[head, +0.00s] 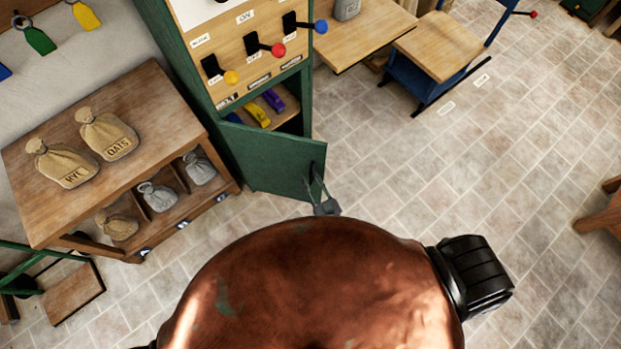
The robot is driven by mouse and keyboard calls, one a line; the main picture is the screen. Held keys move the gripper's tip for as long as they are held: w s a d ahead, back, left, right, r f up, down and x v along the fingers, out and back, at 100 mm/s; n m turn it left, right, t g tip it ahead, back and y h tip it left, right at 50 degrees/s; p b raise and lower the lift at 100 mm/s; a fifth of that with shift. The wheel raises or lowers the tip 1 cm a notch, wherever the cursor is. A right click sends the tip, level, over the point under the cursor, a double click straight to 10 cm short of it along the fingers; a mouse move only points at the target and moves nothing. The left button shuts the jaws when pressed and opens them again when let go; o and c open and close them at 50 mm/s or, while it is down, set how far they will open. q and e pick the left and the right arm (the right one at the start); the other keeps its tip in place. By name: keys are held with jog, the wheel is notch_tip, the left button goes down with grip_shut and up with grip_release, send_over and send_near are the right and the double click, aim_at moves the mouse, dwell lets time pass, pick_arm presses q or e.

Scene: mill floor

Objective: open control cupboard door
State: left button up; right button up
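The green control cupboard (308,100) stands at the upper middle of the head view, with a wooden panel of switches on its front. Its green door (265,160), below the panel, stands open and swung out toward me. Part of the inside shelf shows above the door, with yellow and purple items on it. My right gripper (316,181) is at the door's free edge, where the handle would be. Its fingers are small and overlap the door, so I cannot tell whether they grip it. My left gripper is not in view.
A wooden shelf unit (150,115) with labelled sacks (107,134) stands left of the cupboard, close to the door's hinge side. The tiled floor (420,165) right of the door is clear.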

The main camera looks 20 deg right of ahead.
jog(key=shift+s, duration=0.1)
jog(key=s+d, duration=0.1)
jog(key=s, duration=1)
jog(key=shift+s+d, duration=0.35)
